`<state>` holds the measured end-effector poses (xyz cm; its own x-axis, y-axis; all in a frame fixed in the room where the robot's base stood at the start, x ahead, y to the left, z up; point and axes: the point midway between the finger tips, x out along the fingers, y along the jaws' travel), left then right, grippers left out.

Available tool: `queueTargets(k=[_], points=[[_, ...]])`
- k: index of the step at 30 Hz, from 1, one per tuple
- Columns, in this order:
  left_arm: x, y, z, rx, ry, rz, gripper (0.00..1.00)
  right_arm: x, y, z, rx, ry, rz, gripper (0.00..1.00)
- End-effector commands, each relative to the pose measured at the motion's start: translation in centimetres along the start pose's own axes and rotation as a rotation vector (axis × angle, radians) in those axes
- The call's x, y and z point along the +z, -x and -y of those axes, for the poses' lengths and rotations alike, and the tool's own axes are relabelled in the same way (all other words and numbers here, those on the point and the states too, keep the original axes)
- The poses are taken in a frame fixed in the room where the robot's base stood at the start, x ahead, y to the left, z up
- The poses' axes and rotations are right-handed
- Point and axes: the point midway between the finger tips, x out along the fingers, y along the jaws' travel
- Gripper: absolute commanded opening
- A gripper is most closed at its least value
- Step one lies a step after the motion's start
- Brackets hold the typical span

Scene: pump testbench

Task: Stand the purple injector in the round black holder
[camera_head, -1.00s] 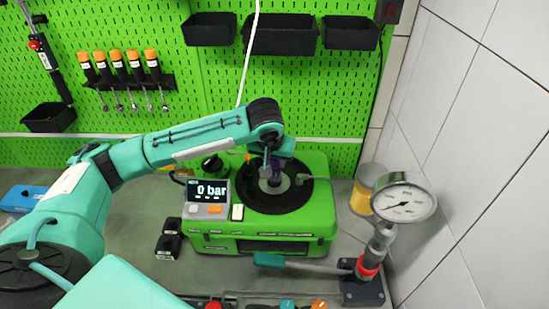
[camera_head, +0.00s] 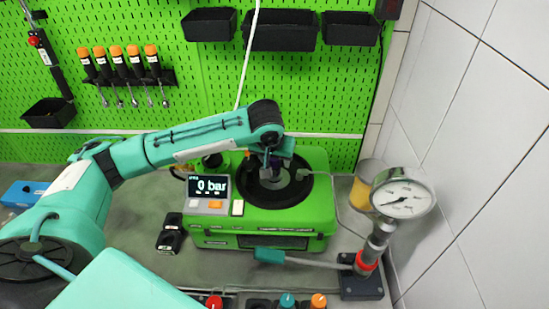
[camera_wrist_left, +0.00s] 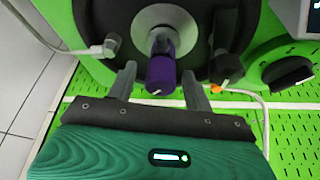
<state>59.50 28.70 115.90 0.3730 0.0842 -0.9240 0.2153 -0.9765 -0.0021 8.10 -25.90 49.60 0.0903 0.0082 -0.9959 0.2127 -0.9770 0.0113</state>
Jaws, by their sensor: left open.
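The purple injector (camera_wrist_left: 162,70) shows in the left wrist view in front of the silver centre of a round black disc (camera_wrist_left: 192,15), likely the round black holder. In the head view this round black disc (camera_head: 298,193) lies on top of the green case. My left gripper (camera_wrist_left: 160,85) is open, with one finger on each side of the injector and gaps visible on both sides. In the head view my left gripper (camera_head: 272,165) is over the disc's middle and hides most of the injector there. My right gripper is not in view.
The green case (camera_head: 270,228) carries a display (camera_head: 208,187). A pressure gauge (camera_head: 403,193) stands to its right by the tiled wall. In the wrist view a black part with an orange tip (camera_wrist_left: 226,66) is close beside the right finger, and a grey hose fitting (camera_wrist_left: 100,50) is left.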

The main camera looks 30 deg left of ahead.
Motion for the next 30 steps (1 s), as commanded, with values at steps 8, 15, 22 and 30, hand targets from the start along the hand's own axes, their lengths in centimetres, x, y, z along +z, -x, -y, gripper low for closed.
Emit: queueTargets(k=[8, 15, 22, 30], points=[[-0.2, 3.0, -0.1, 0.004, 0.0, -0.004, 0.52, 0.2, -1.1, -0.4, 0.005, 0.002, 0.001, 0.52], [-0.2, 8.5, -0.1, 0.002, 0.0, -0.004, 0.52, 0.3, -2.4, -0.6, 0.006, 0.002, 0.001, 0.52], [-0.3, 11.8, -0.1, 0.002, 0.0, -0.001, 0.52, 0.3, -2.9, -0.6, 0.007, 0.001, 0.001, 0.52], [-0.2, 12.6, 0.0, 0.0, 0.0, 0.0, 0.52, 0.3, -2.9, -0.6, 0.006, 0.001, 0.001, 0.52]])
